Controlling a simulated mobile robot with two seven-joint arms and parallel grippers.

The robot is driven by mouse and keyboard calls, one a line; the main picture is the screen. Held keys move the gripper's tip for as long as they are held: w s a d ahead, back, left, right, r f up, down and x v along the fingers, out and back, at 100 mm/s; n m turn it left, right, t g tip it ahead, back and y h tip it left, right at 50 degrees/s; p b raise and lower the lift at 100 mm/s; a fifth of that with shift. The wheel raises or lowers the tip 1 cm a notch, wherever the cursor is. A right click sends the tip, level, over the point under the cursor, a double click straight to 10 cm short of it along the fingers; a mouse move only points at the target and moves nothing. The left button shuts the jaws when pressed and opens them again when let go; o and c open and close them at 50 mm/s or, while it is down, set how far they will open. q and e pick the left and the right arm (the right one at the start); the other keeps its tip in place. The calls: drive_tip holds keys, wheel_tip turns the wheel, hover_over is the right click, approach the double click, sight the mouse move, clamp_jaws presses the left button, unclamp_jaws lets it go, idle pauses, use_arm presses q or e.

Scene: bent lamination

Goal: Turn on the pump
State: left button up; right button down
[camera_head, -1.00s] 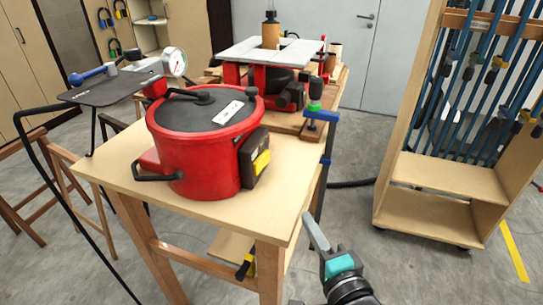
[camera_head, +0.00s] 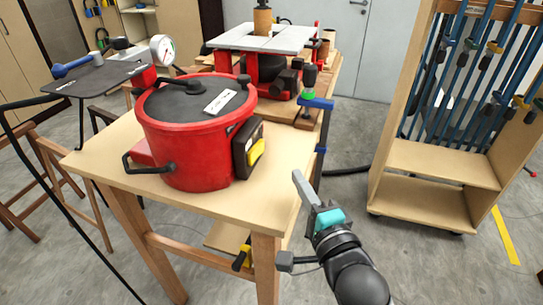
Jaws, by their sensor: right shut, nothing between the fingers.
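A red round pot (camera_head: 190,150) with a dark lid (camera_head: 190,100) stands on a light wooden table in the head view; it appears to be the pump. A round white gauge (camera_head: 162,48) rises at its back left. A black box with a yellow part (camera_head: 257,152), perhaps a switch, sits on its right side. My right gripper (camera_head: 300,182) is shut and empty, off the table's right edge. It is to the right of the box, lower in the picture and apart from it. My left gripper is not in view.
The wooden table (camera_head: 235,200) has bare top in front of the pot and to its right. A wooden rack of blue clamps (camera_head: 445,160) stands right. A black cable hangs at left.

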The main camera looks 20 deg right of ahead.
sight(256, 153)
drive_tip(key=w, duration=0.6)
drive_tip(key=shift+a, duration=0.1)
drive_tip(key=shift+w+a+b, duration=0.45)
drive_tip(key=shift+w+a, duration=0.65)
drive_tip(key=shift+w, duration=0.1)
drive_tip(key=shift+w+a, duration=0.3)
drive_tip(key=shift+a, duration=0.05)
drive_tip(key=shift+w+a+r+n+y+p, duration=0.15)
drive_tip(key=shift+w+n+y+p, duration=0.2)
drive_tip(key=shift+y+p, duration=0.3)
drive_tip(key=shift+s, duration=0.1)
